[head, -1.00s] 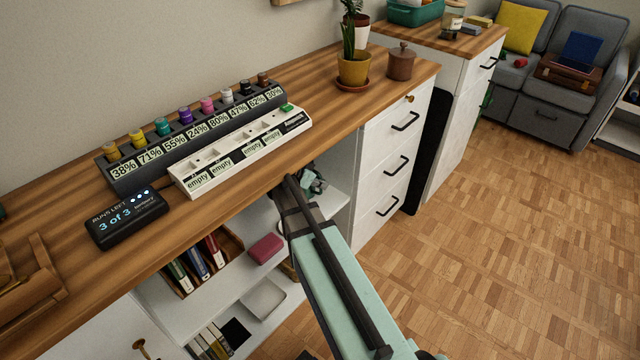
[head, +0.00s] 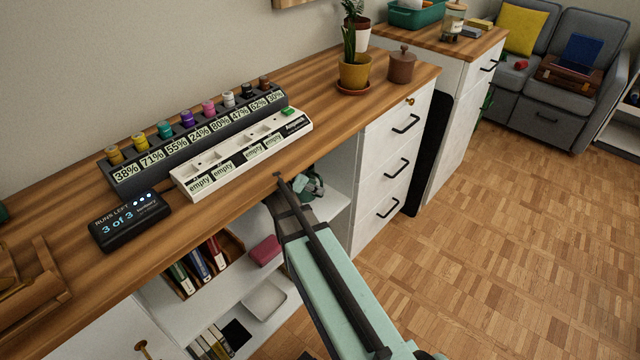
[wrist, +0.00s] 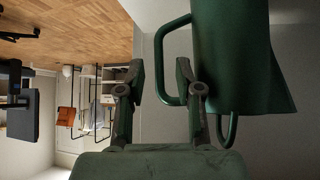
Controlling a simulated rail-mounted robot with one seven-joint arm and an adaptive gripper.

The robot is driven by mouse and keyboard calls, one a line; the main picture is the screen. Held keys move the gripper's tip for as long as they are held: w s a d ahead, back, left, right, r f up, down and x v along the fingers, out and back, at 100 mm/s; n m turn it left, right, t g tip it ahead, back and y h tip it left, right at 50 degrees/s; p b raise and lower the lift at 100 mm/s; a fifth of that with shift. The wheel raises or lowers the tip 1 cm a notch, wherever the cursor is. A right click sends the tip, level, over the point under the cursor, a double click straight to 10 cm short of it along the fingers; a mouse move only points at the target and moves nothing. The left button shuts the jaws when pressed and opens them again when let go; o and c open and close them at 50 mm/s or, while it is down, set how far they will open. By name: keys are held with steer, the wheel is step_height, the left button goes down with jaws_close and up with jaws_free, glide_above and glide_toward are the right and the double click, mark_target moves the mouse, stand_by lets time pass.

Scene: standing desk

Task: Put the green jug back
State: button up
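The green jug (wrist: 232,60) fills the upper right of the wrist view, with its handle (wrist: 158,65) reaching left. My gripper (wrist: 160,68) is open, its two fingers apart. The handle shows in the gap between the fingers, and the right finger covers part of it. I cannot tell whether either finger touches it. In the head view my gripper end is under the desk's front edge, by the open shelf bay. A small greenish shape there is partly hidden by my arm, and I cannot tell whether it is jug or gripper.
The wooden desktop (head: 225,215) overhangs the shelves (head: 225,292), which hold binders (head: 198,262) and a pink box (head: 265,250). A white drawer unit (head: 385,165) stands right of the bay. A white rack (head: 240,150) and a dark display (head: 130,220) sit on the desk. The floor at right is clear.

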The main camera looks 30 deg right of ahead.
steer(key=a, duration=0.3)
steer(key=s+a, duration=0.1)
steer(key=a, duration=0.2)
steer(key=a+p, duration=0.1)
steer(key=a, duration=0.3)
steer(key=shift+s, duration=0.2)
steer(key=s+d+f+n+g+y+b, duration=0.1)
steer(key=s+d+f+n+g+b, duration=0.1)
steer(key=s, duration=0.7)
steer(key=s+d+f+n+g+y+b, duration=0.1)
steer(key=s+d+f+n+g+b, duration=0.2)
steer(key=s+f+n, duration=0.3)
steer(key=s+d+f+n+g+y+b, duration=0.1)
steer(key=s+d+f+n+g+b, duration=0.1)
steer(key=s+f, duration=0.5)
steer(key=s+d+n+g, duration=0.1)
steer(key=s+d+n, duration=0.1)
steer(key=s, duration=0.2)
steer(key=shift+s+d+f+y, duration=0.3)
steer(key=shift+s+d, duration=0.05)
